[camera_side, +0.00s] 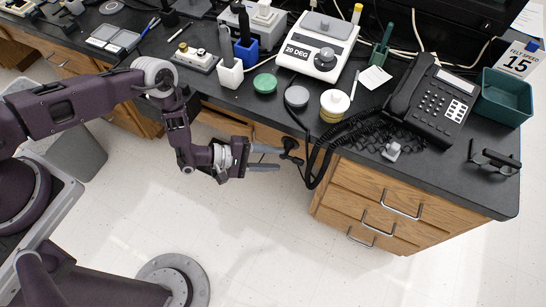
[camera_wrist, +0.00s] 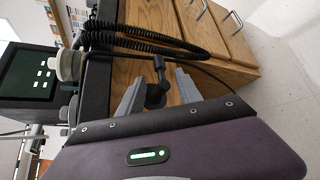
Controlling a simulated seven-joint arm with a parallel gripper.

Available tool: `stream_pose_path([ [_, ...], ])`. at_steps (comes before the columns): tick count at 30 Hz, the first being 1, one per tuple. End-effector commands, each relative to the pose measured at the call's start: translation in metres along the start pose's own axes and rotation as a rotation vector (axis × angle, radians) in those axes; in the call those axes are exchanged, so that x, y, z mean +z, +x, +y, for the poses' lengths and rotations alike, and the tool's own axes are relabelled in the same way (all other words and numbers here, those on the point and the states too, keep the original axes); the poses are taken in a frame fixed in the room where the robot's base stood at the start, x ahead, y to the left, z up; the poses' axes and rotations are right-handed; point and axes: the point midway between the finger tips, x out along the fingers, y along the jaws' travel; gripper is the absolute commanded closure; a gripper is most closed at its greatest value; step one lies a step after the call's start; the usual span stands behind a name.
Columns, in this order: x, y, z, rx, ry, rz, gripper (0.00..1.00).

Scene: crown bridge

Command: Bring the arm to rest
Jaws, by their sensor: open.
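My gripper (camera_side: 276,158) is in front of the bench's front edge, over open floor, with its fingers pointing right. Its two grey fingers are spread apart. In the wrist view my gripper (camera_wrist: 159,82) shows a finger on each side of a black forked fitting (camera_wrist: 157,92). The same black fitting (camera_side: 290,147) shows by the fingertips in the side view, close to the bench edge. I cannot tell whether the fingers touch it. No object is held in the fingers.
The dark bench top (camera_side: 440,180) carries a telephone (camera_side: 432,100), a white heater unit (camera_side: 318,45), round tubs and a green bin (camera_side: 503,97). A coiled black cord (camera_side: 335,140) hangs over the edge beside wooden drawers (camera_side: 375,200). The floor (camera_side: 270,240) below is clear.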

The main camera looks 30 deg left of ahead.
Motion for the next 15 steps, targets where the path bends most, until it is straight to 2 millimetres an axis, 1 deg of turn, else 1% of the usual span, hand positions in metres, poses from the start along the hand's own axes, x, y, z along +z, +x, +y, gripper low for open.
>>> stream_pose_path([
  [7, 0.0, 0.0, 0.0, -0.001, 0.0, 0.0, 0.59],
  [8, 0.001, 0.001, 0.001, -0.001, 0.001, -0.004, 0.59],
  [9, 0.004, 0.001, 0.007, -0.003, 0.007, -0.02, 0.59],
  [11, 0.015, 0.003, 0.026, -0.014, 0.026, -0.08, 0.59],
  [14, 0.052, 0.0, 0.086, -0.047, 0.089, -0.246, 0.59],
  [15, 0.069, -0.003, 0.118, -0.057, 0.119, -0.314, 0.59],
])
